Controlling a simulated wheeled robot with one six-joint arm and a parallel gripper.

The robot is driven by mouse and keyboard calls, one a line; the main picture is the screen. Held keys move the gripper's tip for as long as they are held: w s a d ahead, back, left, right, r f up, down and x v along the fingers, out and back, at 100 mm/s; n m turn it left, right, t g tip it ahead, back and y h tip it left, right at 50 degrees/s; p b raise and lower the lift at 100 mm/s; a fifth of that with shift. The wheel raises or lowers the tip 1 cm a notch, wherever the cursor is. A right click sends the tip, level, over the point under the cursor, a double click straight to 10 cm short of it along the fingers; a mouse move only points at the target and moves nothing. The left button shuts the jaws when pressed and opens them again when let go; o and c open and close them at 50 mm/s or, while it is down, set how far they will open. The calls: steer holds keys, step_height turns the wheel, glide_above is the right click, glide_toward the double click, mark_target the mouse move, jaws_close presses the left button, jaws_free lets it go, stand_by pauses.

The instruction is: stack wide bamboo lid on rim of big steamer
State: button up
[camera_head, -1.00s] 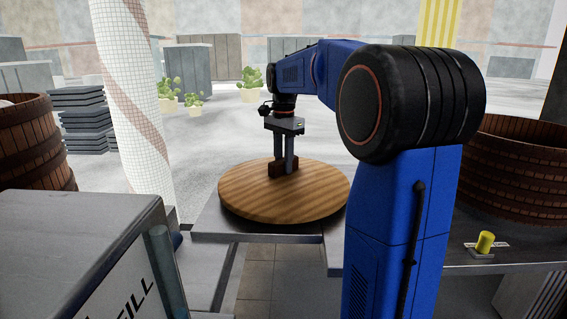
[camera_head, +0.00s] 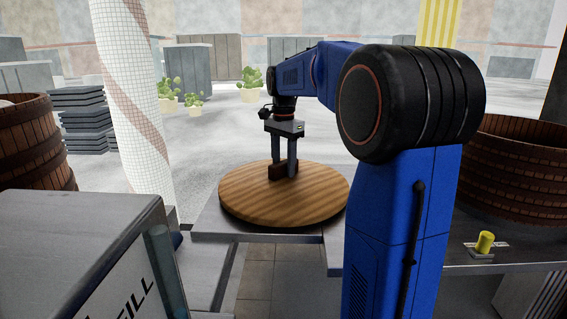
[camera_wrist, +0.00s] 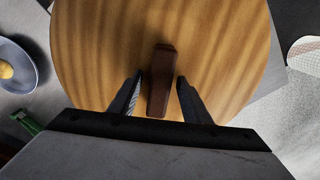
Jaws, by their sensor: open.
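The wide bamboo lid (camera_head: 252,205) is a round, striped wooden disc lying flat on a grey table. Its dark brown block handle (camera_head: 283,171) stands up at the middle. My gripper (camera_head: 284,172) points down over the lid at the handle. In the wrist view the two fingers (camera_wrist: 156,98) are open, one on each side of the handle (camera_wrist: 161,75), with a gap on both sides. A large brown slatted tub (camera_head: 520,170), which looks like a steamer, stands at the right, partly behind my arm. A similar one (camera_head: 33,150) stands at the left edge. I cannot tell which is the big steamer.
A white patterned column (camera_head: 135,100) stands left of the lid. A grey machine box (camera_head: 85,235) is at the front left. A yellow knob (camera_head: 485,241) sits on the right counter. The wrist view shows a bowl with a yellow thing (camera_wrist: 14,72) at the left.

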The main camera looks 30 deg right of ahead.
steer(key=shift+r, duration=0.15)
step_height(320, 180, up, 18)
steer(key=shift+f, duration=0.25)
steer(key=shift+s, duration=0.1)
